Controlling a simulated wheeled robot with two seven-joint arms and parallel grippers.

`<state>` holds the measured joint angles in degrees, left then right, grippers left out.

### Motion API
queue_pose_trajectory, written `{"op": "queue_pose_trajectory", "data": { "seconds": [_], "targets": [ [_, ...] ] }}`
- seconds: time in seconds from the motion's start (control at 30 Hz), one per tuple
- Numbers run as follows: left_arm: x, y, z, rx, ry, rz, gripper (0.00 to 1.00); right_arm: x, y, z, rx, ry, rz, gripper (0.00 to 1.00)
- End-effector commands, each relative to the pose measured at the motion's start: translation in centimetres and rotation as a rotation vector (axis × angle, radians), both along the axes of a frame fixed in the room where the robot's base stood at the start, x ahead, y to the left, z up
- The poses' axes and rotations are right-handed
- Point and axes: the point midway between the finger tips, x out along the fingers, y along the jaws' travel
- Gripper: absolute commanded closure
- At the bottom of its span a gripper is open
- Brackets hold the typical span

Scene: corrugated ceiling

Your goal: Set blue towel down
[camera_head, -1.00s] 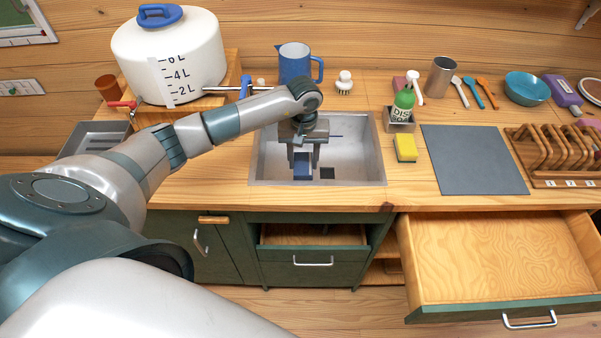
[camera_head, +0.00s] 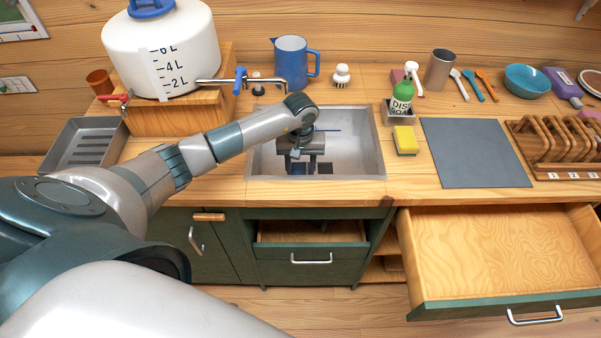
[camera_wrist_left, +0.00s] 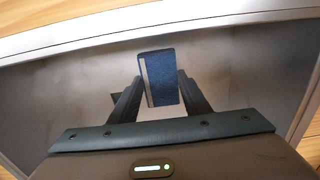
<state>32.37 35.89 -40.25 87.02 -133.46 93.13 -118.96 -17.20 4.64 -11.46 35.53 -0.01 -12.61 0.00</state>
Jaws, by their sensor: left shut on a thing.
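My left gripper (camera_head: 307,166) reaches down into the metal sink (camera_head: 350,160) in the head view. In the left wrist view the left gripper (camera_wrist_left: 158,100) is shut on the blue towel (camera_wrist_left: 163,78), a small folded dark blue piece with a pale edge, held between the fingertips inside the sink. In the head view the towel is hidden behind the gripper. I cannot tell whether the towel touches the sink floor. My right gripper is not in view.
A yellow sponge (camera_head: 405,140) and a green soap bottle (camera_head: 402,97) stand right of the sink. A water tank (camera_head: 160,50) with taps is at the left, a blue jug (camera_head: 291,62) behind. An open drawer (camera_head: 500,255) juts out at the lower right.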

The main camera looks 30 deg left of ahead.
Motion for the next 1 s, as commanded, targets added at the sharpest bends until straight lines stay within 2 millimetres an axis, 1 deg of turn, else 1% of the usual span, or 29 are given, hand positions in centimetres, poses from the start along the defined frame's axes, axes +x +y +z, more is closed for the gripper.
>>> {"op": "queue_pose_trajectory", "data": {
  "seconds": [0.03, 0.33, 0.5, 0.53, 0.57, 0.6, 1.0],
  "targets": [
    [0.0, -0.02, -0.32, -0.001, 0.0, 0.0, 0.87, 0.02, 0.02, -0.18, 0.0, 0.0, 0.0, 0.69],
    [0.03, -0.01, -0.3, -0.001, -0.001, 0.0, 0.87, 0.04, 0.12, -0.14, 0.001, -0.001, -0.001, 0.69],
    [0.04, 0.03, -0.67, 0.001, -0.001, 0.0, 0.87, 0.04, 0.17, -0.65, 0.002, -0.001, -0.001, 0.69],
    [0.04, 0.03, -0.64, 0.001, -0.001, 0.0, 0.55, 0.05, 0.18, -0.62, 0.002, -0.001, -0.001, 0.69],
    [0.04, 0.01, -0.55, 0.001, -0.001, 0.0, 0.47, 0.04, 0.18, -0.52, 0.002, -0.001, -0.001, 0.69],
    [0.03, 0.01, -0.55, 0.001, -0.001, 0.0, 0.38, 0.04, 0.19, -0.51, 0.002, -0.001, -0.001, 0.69],
    [0.01, -0.03, -0.38, -0.001, -0.001, 0.0, 0.38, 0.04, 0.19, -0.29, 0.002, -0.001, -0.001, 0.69]
  ]
}}
